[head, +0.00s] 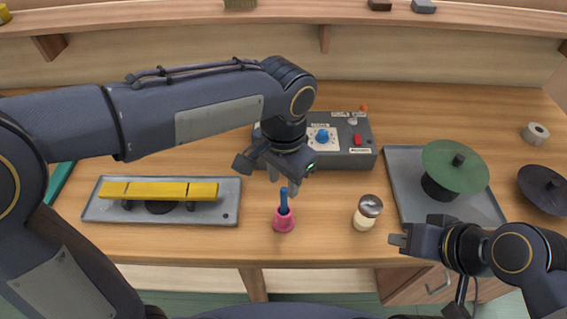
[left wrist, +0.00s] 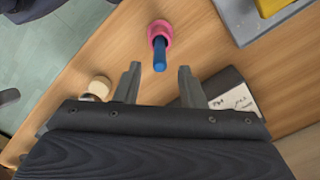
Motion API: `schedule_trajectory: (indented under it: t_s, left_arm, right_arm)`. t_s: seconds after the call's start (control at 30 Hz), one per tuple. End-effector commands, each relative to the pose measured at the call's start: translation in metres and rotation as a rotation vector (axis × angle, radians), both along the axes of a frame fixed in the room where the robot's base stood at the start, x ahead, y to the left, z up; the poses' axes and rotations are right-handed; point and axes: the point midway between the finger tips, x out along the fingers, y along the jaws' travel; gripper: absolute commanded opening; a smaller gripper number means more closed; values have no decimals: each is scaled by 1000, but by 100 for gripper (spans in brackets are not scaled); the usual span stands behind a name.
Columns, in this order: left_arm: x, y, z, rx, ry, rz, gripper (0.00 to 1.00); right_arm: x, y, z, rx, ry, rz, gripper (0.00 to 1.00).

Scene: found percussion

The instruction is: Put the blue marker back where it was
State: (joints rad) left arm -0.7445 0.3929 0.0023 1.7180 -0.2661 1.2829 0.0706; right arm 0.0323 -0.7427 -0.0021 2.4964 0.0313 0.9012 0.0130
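The blue marker (head: 284,199) stands upright in a small pink cup (head: 284,220) near the front edge of the table. In the left wrist view, the marker (left wrist: 160,55) and the pink cup (left wrist: 160,32) show ahead of the fingertips. My left gripper (head: 281,178) is above and behind the marker, its fingers (left wrist: 158,72) apart with nothing between them. My right gripper (head: 398,240) is at the right front, beyond the shaker; its fingers are too small to judge.
A shaker with a metal top (head: 367,211) stands right of the cup. A grey tray with a yellow bar (head: 160,190) lies left. A grey control box (head: 350,150) is behind. A green cymbal (head: 455,167) stands on a tray (head: 405,165) at right, beside a dark disc (head: 544,188).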

Motion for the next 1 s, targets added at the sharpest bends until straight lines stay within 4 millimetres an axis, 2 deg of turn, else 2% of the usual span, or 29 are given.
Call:
schedule_trajectory:
  t_s: [0.1,0.23,0.53,0.63,0.73,0.83,0.9,1.0]
  left_arm:
    - [0,0,23,-2,-2,0,36]
    - [0,0,38,-1,-1,-1,36]
    - [0,0,45,0,0,-1,36]
    - [0,12,46,-19,-1,25,36]
    - [-3,45,48,-83,-8,106,36]
    - [-15,94,45,-185,-30,243,36]
    - [-31,128,39,-262,-59,360,36]
    - [-58,165,27,-364,-115,526,36]
  right_arm:
    - [0,0,1,0,0,0,0]
    - [0,0,2,0,0,0,0]
    - [0,0,2,0,0,0,0]
    - [0,0,2,0,0,0,0]
    - [0,0,2,0,0,0,0]
    - [0,0,2,0,0,0,0]
    - [0,0,2,0,0,0,0]
    - [0,0,2,0,0,0,0]
